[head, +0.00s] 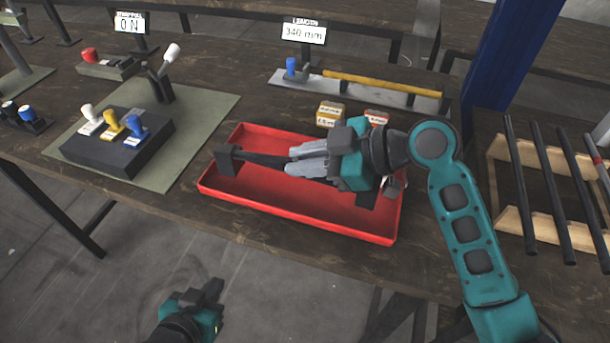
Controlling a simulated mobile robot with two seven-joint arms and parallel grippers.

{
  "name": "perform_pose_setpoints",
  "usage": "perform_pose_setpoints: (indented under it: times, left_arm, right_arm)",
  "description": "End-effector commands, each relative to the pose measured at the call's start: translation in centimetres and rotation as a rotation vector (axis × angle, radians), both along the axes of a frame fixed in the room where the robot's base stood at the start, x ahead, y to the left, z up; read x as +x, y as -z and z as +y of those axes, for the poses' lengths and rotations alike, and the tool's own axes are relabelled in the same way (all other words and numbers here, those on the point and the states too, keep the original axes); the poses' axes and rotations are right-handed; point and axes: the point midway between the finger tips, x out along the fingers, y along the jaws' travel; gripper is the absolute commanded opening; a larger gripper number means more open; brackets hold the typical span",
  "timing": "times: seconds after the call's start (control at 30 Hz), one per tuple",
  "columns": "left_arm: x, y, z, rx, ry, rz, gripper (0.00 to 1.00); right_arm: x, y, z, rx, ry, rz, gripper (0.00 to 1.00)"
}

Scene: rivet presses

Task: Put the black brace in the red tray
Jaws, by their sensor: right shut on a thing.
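The red tray (300,212) lies on the dark wooden table in the middle of the head view. The black brace (228,160) extends across the tray, with its block-shaped left end overlapping the tray's left rim in the picture. My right gripper (300,160) comes in from the right over the tray and is shut on the brace. Its fingers hide the brace's middle. I cannot tell whether the brace touches the tray floor or hangs just above it. My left gripper (207,294) is low in front of the table, away from the tray; its finger opening is unclear.
A black block with white, yellow and blue knobs (118,145) stands on a green mat (190,140) to the left. Small labelled boxes (330,114) sit behind the tray. A measuring fixture with a yellow rod (380,86) is farther back. A wooden rack with dark rods (510,222) is at right.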

Motion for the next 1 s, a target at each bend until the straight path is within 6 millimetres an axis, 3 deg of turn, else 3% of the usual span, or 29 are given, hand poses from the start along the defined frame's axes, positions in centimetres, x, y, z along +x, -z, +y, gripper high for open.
perform_pose_setpoints:
  times: [0.2, 0.47, 0.5, 0.7, 0.8, 1.0]
  left_arm:
    - [0.0, 0.5, 0.0, 0.0, 0.0, 0.0, 0.0]
    - [0.4, 0.3, 0.0, 0.0, 0.0, -0.005, 0.0]
    - [0.4, 0.3, 0.0, 0.0, 0.0, -0.006, 0.0]
    - [0.5, 0.2, 0.0, 0.0, 0.0, -0.008, 0.0]
    - [0.5, 0.2, 0.0, -0.001, 0.001, -0.009, 0.0]
    - [0.5, 0.2, 0.0, -0.001, 0.001, -0.009, 0.0]
  right_arm:
    - [0.0, 3.3, 0.1, 0.003, 0.0, 0.004, 0.0]
    - [0.0, 3.9, 0.0, -0.001, 0.0, 0.002, 0.0]
    - [-0.1, 4.0, 0.0, -0.003, 0.0, 0.003, 0.2]
    - [-0.1, 3.9, 0.0, -0.003, 0.0, 0.003, 0.39]
    - [0.0, 3.9, 0.0, -0.002, 0.001, 0.003, 0.46]
    - [0.0, 3.9, 0.0, -0.002, 0.001, 0.003, 0.46]
